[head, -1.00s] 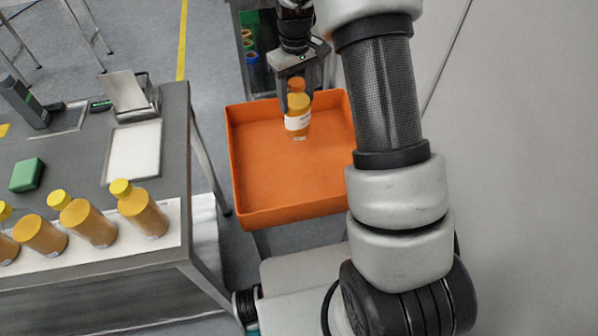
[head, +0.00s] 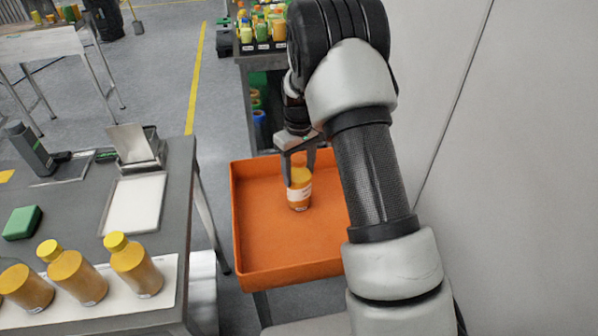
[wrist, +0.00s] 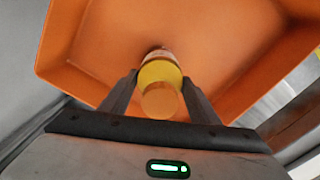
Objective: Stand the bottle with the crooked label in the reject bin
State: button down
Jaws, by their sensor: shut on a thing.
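The bottle (head: 299,192) is amber with a white label and a yellow cap; the label looks tilted in the head view. My gripper (head: 299,180) is shut on its upper part, and the bottle is upright or nearly so inside the walls of the orange reject bin (head: 262,250). Whether its base touches the bin floor I cannot tell. In the wrist view the bottle (wrist: 160,72) sits between the two fingers (wrist: 158,92), with its cap toward the camera and the orange bin floor (wrist: 215,45) behind it.
Several similar amber bottles (head: 136,268) stand on a white strip on the grey table (head: 85,215) at left. A white tray (head: 134,204), a metal holder (head: 137,150) and a green block (head: 22,222) are there too. A wall is at right. The front of the bin is empty.

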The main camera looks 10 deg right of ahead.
jog(key=c, duration=0.7)
grip_release()
jog(key=shift+o, duration=0.2)
